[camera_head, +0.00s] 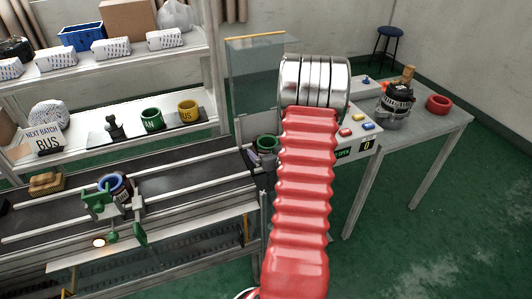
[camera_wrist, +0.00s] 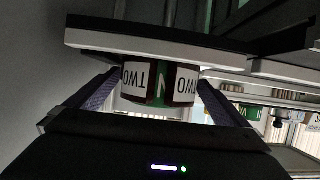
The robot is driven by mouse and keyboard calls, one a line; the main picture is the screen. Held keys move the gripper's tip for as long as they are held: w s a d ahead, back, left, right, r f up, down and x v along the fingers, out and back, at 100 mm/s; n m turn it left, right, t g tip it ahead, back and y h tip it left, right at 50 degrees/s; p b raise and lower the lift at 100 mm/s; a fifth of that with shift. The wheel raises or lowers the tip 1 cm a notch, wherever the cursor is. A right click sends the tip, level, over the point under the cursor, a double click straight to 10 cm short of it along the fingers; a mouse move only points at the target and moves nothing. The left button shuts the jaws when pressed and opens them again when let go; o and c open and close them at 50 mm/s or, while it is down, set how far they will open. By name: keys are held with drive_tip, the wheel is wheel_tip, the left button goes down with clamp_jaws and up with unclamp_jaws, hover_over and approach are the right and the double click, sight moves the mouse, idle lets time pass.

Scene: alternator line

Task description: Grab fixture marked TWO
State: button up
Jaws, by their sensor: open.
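The fixture marked TWO (camera_wrist: 160,84) appears upside down in the wrist view, a dark red and green cylinder with white TWO labels. My gripper (camera_wrist: 158,88) is open, with one dark finger on each side of it. I cannot tell whether either finger touches it. In the head view, a green ring (camera_head: 267,142) beside my red arm, at the right end of the conveyor, seems to be its top. My arm hides much of that spot, and the label cannot be seen there.
The conveyor (camera_head: 215,178) carries a green clamp (camera_head: 98,200) and a blue ring-topped part (camera_head: 116,184). Green (camera_head: 151,119) and yellow (camera_head: 188,111) fixtures stand on the shelf. The right table (camera_head: 430,124) holds an alternator (camera_head: 396,103), a red ring (camera_head: 438,104) and a button panel (camera_head: 352,134).

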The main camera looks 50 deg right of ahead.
idle(0.3)
drive_tip(key=c, duration=1.4)
drive_tip(key=shift+r, duration=0.1)
